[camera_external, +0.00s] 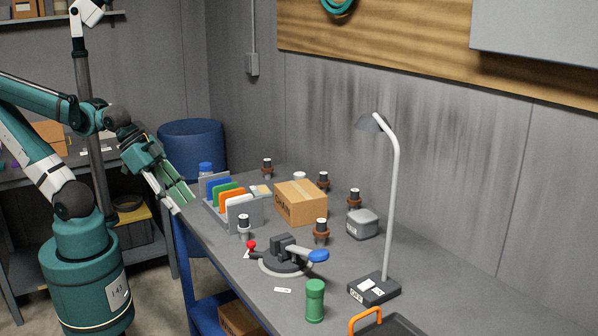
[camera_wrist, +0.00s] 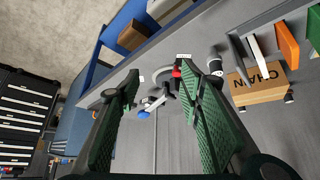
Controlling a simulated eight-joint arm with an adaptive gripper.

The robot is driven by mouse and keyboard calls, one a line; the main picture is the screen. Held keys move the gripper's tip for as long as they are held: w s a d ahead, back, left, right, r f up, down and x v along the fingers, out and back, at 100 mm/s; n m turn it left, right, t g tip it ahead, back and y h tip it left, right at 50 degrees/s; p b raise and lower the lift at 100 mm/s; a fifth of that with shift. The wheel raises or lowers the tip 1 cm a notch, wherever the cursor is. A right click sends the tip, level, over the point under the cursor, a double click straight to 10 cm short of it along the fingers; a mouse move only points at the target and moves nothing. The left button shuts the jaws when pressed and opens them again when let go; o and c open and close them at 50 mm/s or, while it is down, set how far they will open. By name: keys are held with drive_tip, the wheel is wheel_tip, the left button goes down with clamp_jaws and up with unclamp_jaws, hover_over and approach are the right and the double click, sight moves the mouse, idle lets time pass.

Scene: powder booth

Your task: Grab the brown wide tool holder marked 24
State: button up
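A tool holder with a pale collar (camera_external: 244,228) stands near the left edge; a pale holder also shows in the wrist view (camera_wrist: 215,66). My gripper (camera_external: 180,200) is at the bench's left edge, apart from the holders. In the wrist view its green fingers (camera_wrist: 158,76) are spread and empty.
A CHAIN carton (camera_external: 298,204) and a rack of coloured plates (camera_external: 222,206) are behind. A lever fixture (camera_external: 285,258) with red and blue knobs, a green cylinder (camera_external: 315,301), a grey box (camera_external: 362,224) and a lamp (camera_external: 391,200) stand forward and right.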

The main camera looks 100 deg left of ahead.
drive_tip(key=w+a+r+n+g+y+p, duration=0.1)
drive_tip(key=w+a+r+n+p, duration=0.2)
drive_tip(key=w+a, duration=0.35)
drive_tip(key=w+a+r+n+g+p, duration=0.1)
drive_tip(key=w+a+r+n+p, duration=0.15)
drive_tip(key=a, duration=0.65)
drive_tip(key=w+a+r+n+g+y+p, duration=0.1)
drive_tip(key=w+a+r+n+p, duration=0.15)
drive_tip(key=w+a, duration=0.35)
drive_tip(key=n+g+p, duration=0.4)
drive_tip(key=n+p, duration=0.7)
drive_tip(key=p, duration=0.1)
hover_over(263, 160)
wheel_tip(263, 160, down, 12)
drive_tip(key=shift+w+a+f, duration=0.1)
drive_tip(key=shift+w, duration=0.05)
drive_tip(key=shift+s+a+f, duration=0.15)
drive_tip(key=shift+s+a, duration=0.05)
